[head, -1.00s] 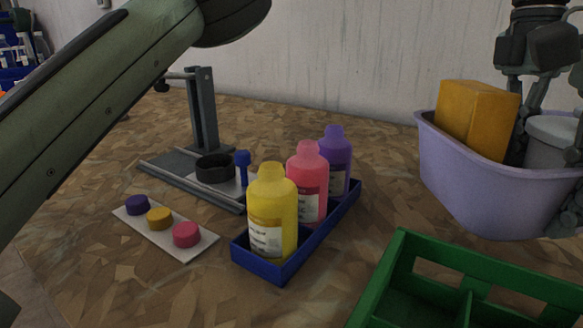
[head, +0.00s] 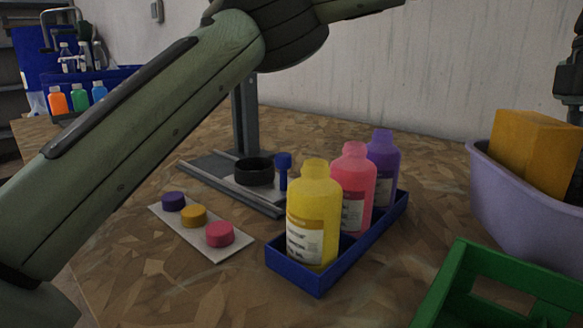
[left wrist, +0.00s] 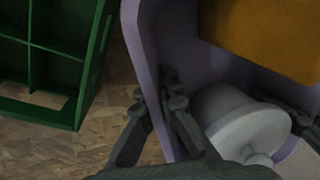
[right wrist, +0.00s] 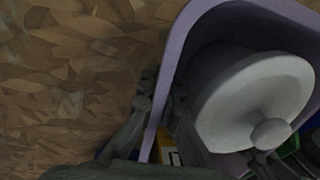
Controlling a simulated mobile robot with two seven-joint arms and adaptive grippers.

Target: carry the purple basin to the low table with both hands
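The purple basin (head: 520,222) is at the right edge of the head view, partly cut off. It holds an orange-yellow box (head: 535,150) and a white lidded pot (right wrist: 250,100). In the left wrist view, my left gripper (left wrist: 158,108) has one finger on each side of the basin's wall (left wrist: 150,60) and is closed on it. In the right wrist view, my right gripper (right wrist: 158,108) grips the basin's rim (right wrist: 185,40) the same way. I cannot tell whether the basin touches the surface below. No low table can be made out.
A green divided crate (head: 455,285) stands close to the basin. A blue tray (head: 335,270) holds yellow, pink and purple bottles. A white strip (head: 225,250) with coloured caps and a grey stand (head: 245,125) are further left. A wall closes the back.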

